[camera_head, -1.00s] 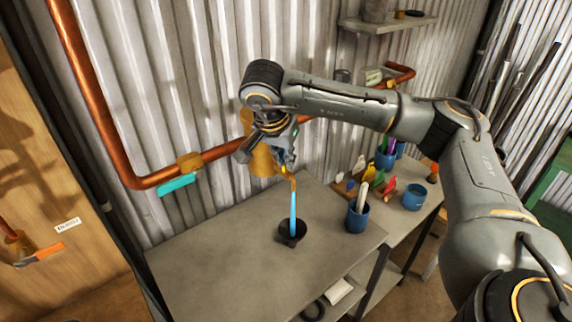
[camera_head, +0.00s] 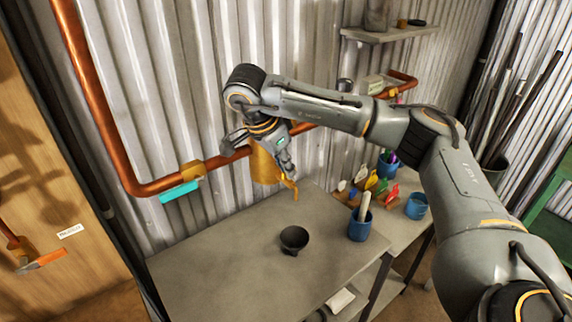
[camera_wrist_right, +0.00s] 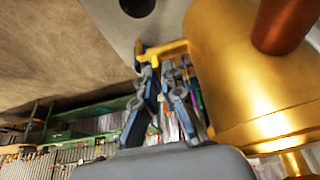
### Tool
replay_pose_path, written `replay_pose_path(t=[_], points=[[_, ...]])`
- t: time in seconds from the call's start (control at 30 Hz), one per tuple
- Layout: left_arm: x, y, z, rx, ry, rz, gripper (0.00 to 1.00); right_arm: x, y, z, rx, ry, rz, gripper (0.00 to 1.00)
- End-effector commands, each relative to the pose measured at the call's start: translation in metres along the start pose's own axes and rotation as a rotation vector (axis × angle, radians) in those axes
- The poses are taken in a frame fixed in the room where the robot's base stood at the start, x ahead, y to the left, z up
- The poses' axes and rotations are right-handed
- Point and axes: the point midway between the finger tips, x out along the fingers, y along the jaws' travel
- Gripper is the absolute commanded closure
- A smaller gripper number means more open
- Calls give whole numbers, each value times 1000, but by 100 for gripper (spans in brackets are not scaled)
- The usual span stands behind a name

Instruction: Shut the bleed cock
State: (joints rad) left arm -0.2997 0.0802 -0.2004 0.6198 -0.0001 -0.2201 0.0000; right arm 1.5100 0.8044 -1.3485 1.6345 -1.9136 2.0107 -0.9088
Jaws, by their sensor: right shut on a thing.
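The brass body (camera_head: 264,166) hangs on the copper pipe along the corrugated wall. It fills the right of the right wrist view (camera_wrist_right: 250,85). The bleed cock's small yellow-orange spout (camera_head: 294,190) points down from beside my right gripper (camera_head: 287,172). In the wrist view, a yellow lever (camera_wrist_right: 170,50) reaches from the body to my right gripper's fingertips (camera_wrist_right: 161,66), which are shut on it. The fingers hide part of the lever. A black bowl (camera_head: 294,240) stands on the bench below the spout, and no stream shows between them. My left gripper is not in view.
A teal-handled valve (camera_head: 180,192) sits on the copper pipe to the left. An orange handle (camera_head: 42,262) is on the wooden board. Blue cups (camera_head: 360,226) and coloured tags (camera_head: 376,184) stand at the right. The bench top (camera_head: 225,265) around the bowl is mostly clear.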

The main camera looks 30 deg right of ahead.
Motion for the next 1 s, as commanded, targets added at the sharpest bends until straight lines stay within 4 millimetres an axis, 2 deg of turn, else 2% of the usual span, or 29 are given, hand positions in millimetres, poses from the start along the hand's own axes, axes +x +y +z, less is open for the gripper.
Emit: replay_pose_path(t=[0.27,0.3,0.4,0.77,1.0], points=[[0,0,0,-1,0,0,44,-1,-1,-1,5,0,-3,100],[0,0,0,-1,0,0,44,-1,-1,-1,5,0,-3,91],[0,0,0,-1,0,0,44,-1,-1,-1,4,0,-3,70],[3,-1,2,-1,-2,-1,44,1,0,0,-22,0,-12,70],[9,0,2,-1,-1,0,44,0,3,-2,-245,0,-105,70]])
